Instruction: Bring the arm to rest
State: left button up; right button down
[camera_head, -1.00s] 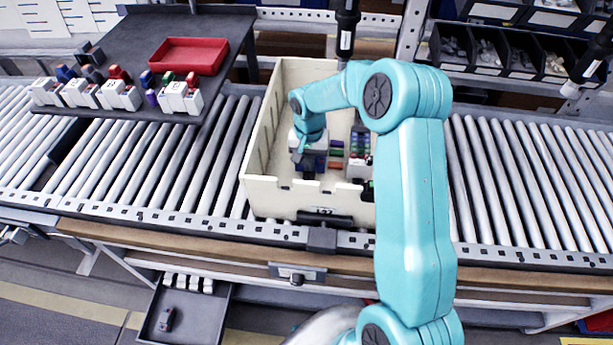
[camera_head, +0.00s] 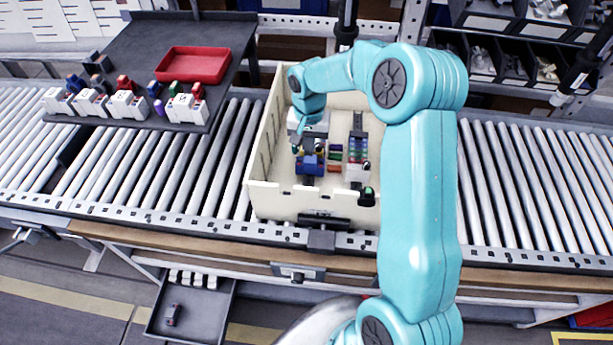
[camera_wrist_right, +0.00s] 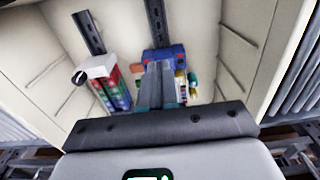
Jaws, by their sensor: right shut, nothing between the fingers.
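My right arm (camera_head: 418,200) is teal and reaches over the cream box (camera_head: 280,208) on the roller conveyor. My right gripper (camera_head: 308,147) is inside the box's outline, at its left part, shut and empty. In the right wrist view its fingers (camera_wrist_right: 160,88) are together, pointing at a blue block (camera_wrist_right: 165,53) on a dark rail. The blue block also shows in the head view (camera_head: 312,166), just in front of the gripper. Whether the fingertips touch it I cannot tell. My left gripper is out of view.
A row of coloured terminal blocks with white end pieces (camera_head: 357,173) stands on the right rail. The box walls rise close around the gripper. A dark shelf with a red tray (camera_head: 192,65) and several white parts is at the left. Dark bins (camera_head: 510,62) stand at the back right.

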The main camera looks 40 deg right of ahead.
notch_tip(320, 180, up, 3)
jog(key=shift+s+a+r+p, duration=0.1)
jog(key=shift+p, duration=0.45)
